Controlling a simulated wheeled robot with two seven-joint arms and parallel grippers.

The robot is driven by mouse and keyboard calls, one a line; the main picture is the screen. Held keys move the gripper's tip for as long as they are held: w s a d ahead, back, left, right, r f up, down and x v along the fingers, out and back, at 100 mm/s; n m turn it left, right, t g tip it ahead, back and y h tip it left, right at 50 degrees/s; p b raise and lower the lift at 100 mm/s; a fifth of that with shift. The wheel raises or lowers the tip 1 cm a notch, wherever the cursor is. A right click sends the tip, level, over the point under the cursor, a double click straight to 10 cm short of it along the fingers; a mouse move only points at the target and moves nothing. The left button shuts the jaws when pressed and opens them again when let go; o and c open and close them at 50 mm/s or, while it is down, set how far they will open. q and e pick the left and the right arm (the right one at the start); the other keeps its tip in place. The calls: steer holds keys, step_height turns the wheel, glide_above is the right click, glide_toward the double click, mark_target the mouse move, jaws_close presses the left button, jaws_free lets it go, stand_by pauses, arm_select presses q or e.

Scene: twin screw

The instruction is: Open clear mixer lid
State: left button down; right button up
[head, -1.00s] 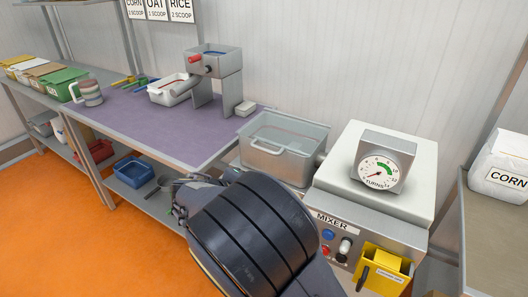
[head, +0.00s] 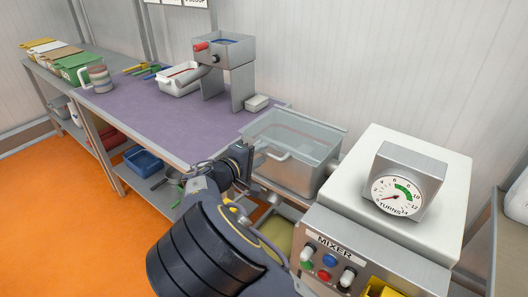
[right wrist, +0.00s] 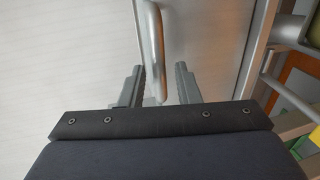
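The clear mixer lid (head: 298,131) lies over the metal mixer trough, beside the mixer's control box, and looks shut. Its bar handle (head: 271,154) is on the side facing me. My right gripper (head: 248,158) is at the left end of this handle. In the right wrist view, my right gripper (right wrist: 161,72) is open, with a finger on either side of the handle (right wrist: 151,40). The bar runs closer to the left finger; I cannot tell whether they touch. My left gripper is not in view.
The mixer box (head: 325,252) with coloured buttons and a turns dial (head: 398,194) stands right of the trough. A purple-topped table (head: 150,118) is at the left, carrying a metal stand (head: 228,50) and a white tray (head: 180,80). A blue bin (head: 142,160) is below.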

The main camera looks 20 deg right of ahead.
steer(key=shift+x, duration=1)
steer(key=shift+c, duration=0.4)
jaws_close()
